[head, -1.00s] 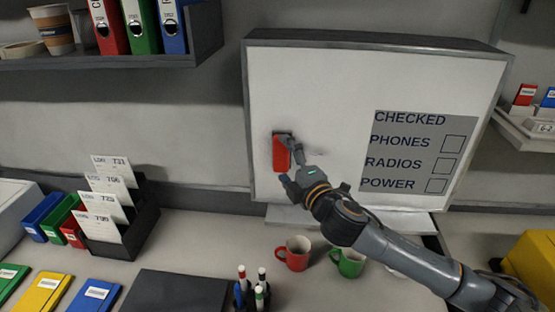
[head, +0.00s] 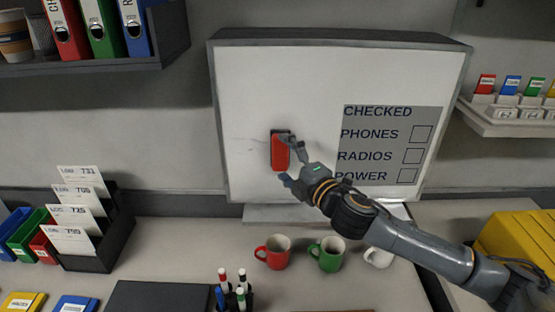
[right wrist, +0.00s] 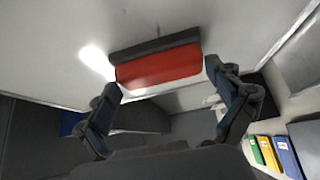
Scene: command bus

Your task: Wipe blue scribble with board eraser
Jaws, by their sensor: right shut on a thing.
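The red board eraser (head: 281,153) with a dark pad lies against the whiteboard (head: 300,90), left of its grey checklist. My right gripper (head: 287,159) is shut on the eraser. In the right wrist view the eraser (right wrist: 160,68) sits between the two fingers, its dark pad towards the white surface. Faint thin greyish marks (head: 247,140) show on the board just left of the eraser. In the right wrist view a small faint bluish mark (right wrist: 157,29) shows beyond the pad. Any scribble under the eraser is hidden. My left gripper is not in view.
Below the board stand a red mug (head: 273,252), a green mug (head: 327,254) and a white mug (head: 378,257), under my right arm. A pen holder (head: 233,298) stands at the front. A card rack (head: 110,245) stands left. Binders (head: 103,30) sit on a shelf upper left.

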